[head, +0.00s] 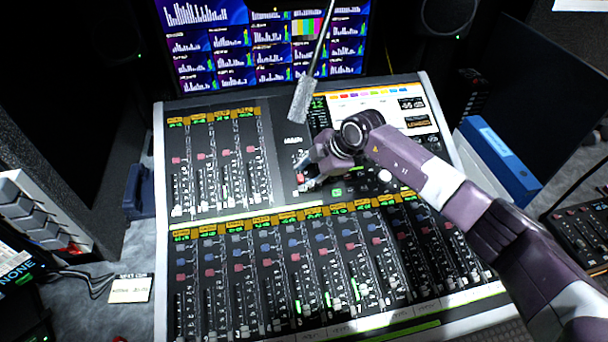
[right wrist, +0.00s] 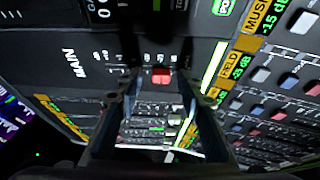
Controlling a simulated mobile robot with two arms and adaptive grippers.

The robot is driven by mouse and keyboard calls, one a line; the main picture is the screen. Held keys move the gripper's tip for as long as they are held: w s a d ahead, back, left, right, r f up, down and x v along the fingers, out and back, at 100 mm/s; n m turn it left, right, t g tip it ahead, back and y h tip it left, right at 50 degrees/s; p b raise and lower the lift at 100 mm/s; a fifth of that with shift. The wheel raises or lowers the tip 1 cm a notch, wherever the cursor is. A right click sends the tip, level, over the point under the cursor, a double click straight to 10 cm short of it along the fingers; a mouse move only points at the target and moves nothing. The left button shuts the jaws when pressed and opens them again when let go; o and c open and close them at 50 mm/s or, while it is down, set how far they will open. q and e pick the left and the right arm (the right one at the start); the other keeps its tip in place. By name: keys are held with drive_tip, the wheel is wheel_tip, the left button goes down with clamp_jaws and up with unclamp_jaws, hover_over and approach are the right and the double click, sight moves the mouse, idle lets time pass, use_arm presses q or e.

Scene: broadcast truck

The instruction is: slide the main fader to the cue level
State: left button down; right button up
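The main section of the mixing console, with its white "MAIN" lettering (right wrist: 76,63), lies under my right gripper (head: 303,184). In the right wrist view the gripper (right wrist: 160,92) is open, with its two dark fingers apart. A red cap (right wrist: 160,76) shows between the fingertips, and a little red also shows beside the gripper in the head view (head: 299,177). I cannot tell whether the fingers touch it, or whether it is the main fader's knob. The rest of the main fader's track is largely hidden by the gripper. My left gripper is not in view.
A blue binder (head: 500,160) lies right.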

drive_tip(key=v, duration=1.1)
drive_tip(key=shift+r, duration=0.2)
drive_tip(key=shift+d, duration=0.15)
